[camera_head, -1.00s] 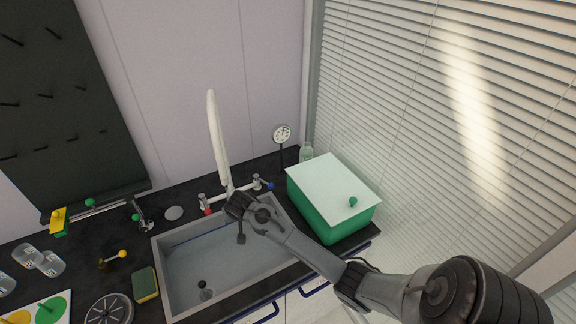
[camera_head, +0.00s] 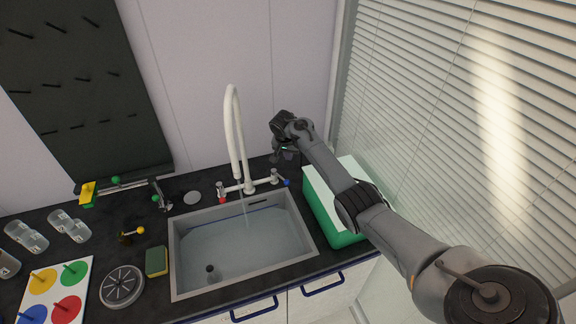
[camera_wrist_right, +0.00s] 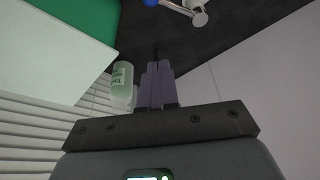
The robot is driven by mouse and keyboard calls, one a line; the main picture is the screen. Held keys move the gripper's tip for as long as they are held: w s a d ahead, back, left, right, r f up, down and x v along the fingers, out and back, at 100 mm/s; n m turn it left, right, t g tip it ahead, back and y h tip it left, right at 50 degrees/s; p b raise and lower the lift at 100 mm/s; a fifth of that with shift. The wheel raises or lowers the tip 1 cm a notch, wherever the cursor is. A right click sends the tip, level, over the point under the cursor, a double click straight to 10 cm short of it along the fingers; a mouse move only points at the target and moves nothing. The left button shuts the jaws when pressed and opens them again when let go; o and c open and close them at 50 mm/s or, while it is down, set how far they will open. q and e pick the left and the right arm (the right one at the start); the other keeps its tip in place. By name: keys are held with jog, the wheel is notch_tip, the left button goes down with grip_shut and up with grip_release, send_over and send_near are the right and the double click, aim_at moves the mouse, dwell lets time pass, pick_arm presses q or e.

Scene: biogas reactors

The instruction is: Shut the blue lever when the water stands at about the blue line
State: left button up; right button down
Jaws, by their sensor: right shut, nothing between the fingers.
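The blue lever (camera_head: 287,183) is on the right side of the white tap (camera_head: 235,135); its blue tip also shows at the top of the right wrist view (camera_wrist_right: 150,2). A thin stream of water (camera_head: 244,210) runs from the spout into the sink (camera_head: 175,262). Water (camera_head: 235,245) covers the sink floor, and its surface looks below the blue line (camera_head: 258,208) on the inner wall. My right gripper (camera_head: 284,153) is above and behind the blue lever, apart from it. Its fingers (camera_wrist_right: 157,85) are shut and empty. My left gripper is out of view.
A red lever (camera_head: 222,199) is on the tap's left side. A green box (camera_head: 322,217) with a white lid (camera_head: 315,187) stands right of the sink, partly behind my arm. A bottle (camera_wrist_right: 122,82) stands near it. A sponge (camera_head: 157,262) lies left of the sink.

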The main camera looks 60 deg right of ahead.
jog(key=b+x, duration=0.6)
jog(key=x, duration=0.4)
jog(key=shift+b, duration=0.3)
jog(key=shift+s+a+f+p, duration=0.1)
jog(key=shift+s+a+p, duration=0.25)
jog(key=shift+a+p, duration=0.7)
jog(key=shift+s+a+p, duration=0.3)
jog(key=shift+a+p, duration=0.45)
jog(key=shift+p, duration=0.5)
jog(key=shift+a, duration=0.1)
